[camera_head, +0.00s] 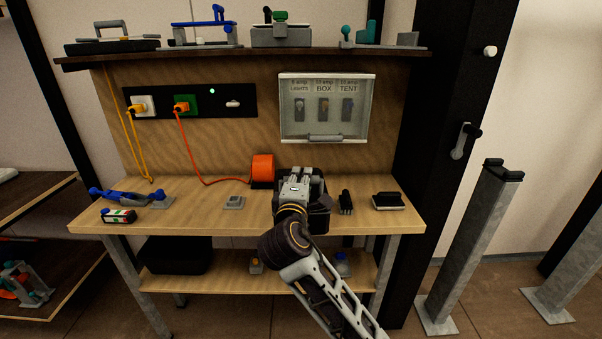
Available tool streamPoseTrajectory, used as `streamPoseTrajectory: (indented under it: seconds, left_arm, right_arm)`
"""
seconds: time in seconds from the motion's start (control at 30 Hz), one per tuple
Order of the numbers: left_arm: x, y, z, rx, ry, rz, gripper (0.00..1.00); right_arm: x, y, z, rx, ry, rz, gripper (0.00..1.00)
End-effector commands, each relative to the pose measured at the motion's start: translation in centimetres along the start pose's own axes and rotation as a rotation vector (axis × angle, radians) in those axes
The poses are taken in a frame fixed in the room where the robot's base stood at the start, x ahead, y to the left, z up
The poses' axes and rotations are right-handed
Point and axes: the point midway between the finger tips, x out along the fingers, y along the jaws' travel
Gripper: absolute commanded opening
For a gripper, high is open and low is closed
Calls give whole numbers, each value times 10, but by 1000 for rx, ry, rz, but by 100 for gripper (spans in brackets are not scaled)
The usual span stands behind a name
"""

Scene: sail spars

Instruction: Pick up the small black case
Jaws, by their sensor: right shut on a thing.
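The small black case (319,219) is at the front middle of the wooden workbench, mostly hidden behind my right gripper. My right gripper (297,186) reaches in from the lower right and is shut on the case. The fingertips are hard to make out against the dark case, and I cannot tell whether it touches the bench top. My left gripper is not in view.
A small black item (345,202) and a black block (388,200) lie to the right. Blue-handled tool (125,196) lies left. A larger black box (175,255) sits on the lower shelf.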

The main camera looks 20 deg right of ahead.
Motion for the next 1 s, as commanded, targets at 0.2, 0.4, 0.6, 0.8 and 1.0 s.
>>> streamPoseTrajectory:
  seconds: [0.2, 0.4, 0.6, 0.8, 1.0]
  left_arm:
    - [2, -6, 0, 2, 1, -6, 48]
    - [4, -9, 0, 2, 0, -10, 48]
    - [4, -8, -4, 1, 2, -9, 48]
    - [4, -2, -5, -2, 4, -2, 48]
    - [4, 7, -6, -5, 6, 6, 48]
  right_arm:
    - [-32, 2, 4, 4, 2, 5, 0]
    - [-50, 3, 7, 4, 2, 6, 0]
    - [-58, 3, 9, 3, 0, 6, 0]
    - [-58, 3, 9, 3, 0, 6, 0]
    - [-58, 3, 9, 3, 0, 6, 0]
